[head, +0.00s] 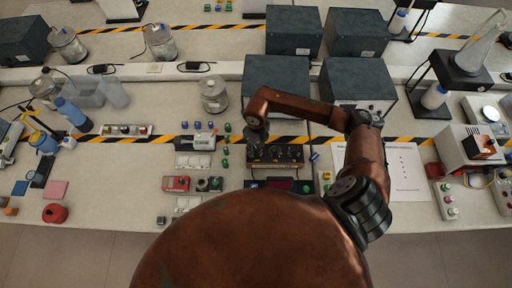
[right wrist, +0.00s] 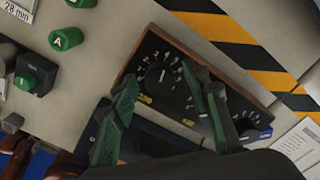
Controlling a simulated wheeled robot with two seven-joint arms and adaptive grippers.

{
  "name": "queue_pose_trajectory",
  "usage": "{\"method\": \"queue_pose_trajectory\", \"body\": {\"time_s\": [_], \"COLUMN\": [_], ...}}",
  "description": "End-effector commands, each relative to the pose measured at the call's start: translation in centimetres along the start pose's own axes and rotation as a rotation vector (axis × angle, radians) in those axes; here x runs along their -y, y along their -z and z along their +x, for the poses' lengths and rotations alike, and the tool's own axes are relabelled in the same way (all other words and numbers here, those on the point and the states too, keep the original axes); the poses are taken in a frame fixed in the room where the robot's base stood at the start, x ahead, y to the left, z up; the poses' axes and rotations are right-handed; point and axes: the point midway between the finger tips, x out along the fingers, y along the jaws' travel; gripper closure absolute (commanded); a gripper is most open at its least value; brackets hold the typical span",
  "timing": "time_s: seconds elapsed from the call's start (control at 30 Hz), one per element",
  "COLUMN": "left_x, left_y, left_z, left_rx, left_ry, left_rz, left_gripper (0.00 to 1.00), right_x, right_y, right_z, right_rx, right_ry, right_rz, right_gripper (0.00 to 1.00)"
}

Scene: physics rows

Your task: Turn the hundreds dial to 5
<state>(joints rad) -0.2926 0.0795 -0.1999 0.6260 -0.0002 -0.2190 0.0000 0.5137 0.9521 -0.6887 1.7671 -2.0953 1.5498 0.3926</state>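The dial box (head: 290,155) is a black panel with wooden edges and several round knobs, on the bench in the head view. It lies slanted in the right wrist view (right wrist: 180,50), where a black dial (right wrist: 158,76) with white digits around it shows clearly. Its pointer reading and the small yellow labels are too small to read surely. Another knob (right wrist: 248,126) shows at the panel's right end; the right finger hides part of the panel between. My right gripper (right wrist: 160,76) is open, its green-tipped fingers either side of the clear dial, with no visible grip. My left gripper is out of view.
A dark display unit (head: 285,185) lies just in front of the box. Green lettered cylinders (right wrist: 66,39) stand to its left. Dark equipment boxes (head: 275,75) stand behind it, and a printed sheet (head: 400,170) lies to the right. Striped tape (right wrist: 225,40) runs behind the panel.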

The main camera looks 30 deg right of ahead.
Motion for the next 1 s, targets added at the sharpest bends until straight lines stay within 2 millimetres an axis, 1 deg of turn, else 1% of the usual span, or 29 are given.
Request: {"method": "queue_pose_trajectory", "body": {"time_s": [0.03,0.33,0.6,0.87,1.0], "left_x": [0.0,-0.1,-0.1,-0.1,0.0], "left_y": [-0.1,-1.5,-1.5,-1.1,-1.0], "left_z": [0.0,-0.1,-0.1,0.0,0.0], "left_rx": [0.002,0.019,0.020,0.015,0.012], "left_ry": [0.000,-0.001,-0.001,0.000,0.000], "left_rz": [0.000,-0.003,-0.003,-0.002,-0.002], "left_gripper": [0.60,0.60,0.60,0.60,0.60], "right_x": [0.0,0.0,0.0,0.0,0.0], "right_y": [0.0,0.0,0.0,-0.1,-0.1], "right_z": [0.0,0.0,0.0,0.0,0.0], "right_rx": [0.000,0.000,0.001,0.001,0.001], "right_ry": [0.000,0.000,0.000,0.000,0.000], "right_rz": [0.000,0.000,0.000,0.033,0.099], "right_gripper": [0.60,0.80,0.99,0.99,0.99]}}
